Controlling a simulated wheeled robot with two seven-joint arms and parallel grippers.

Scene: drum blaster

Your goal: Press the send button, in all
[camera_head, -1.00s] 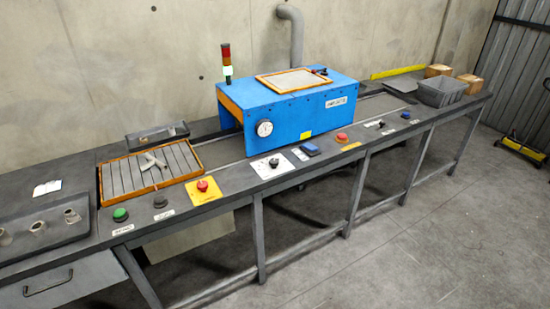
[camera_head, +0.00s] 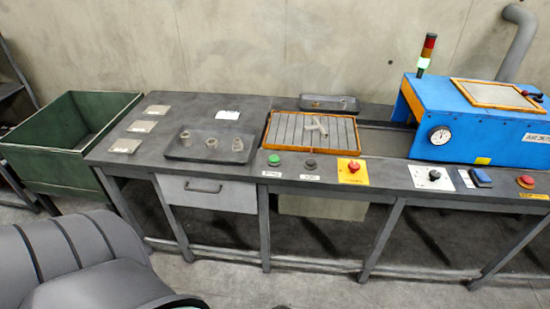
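A green button (camera_head: 274,160) and a black button (camera_head: 310,163) sit on the bench's front edge, each with a small white label too small to read. A red button on a yellow plate (camera_head: 354,167) is to their right. Farther right are a black knob on a white plate (camera_head: 435,175), a blue button (camera_head: 482,178) and a red button (camera_head: 525,182). I cannot tell from the labels which is the send button. Neither of my grippers is in view.
An orange-framed slatted tray (camera_head: 312,146) holds grey pipe pieces, beside the blue machine (camera_head: 470,125) with its lit signal tower (camera_head: 426,55). A dark tray (camera_head: 210,148) holds several fittings. A green bin (camera_head: 72,130) stands left of the bench. Floor shows in front.

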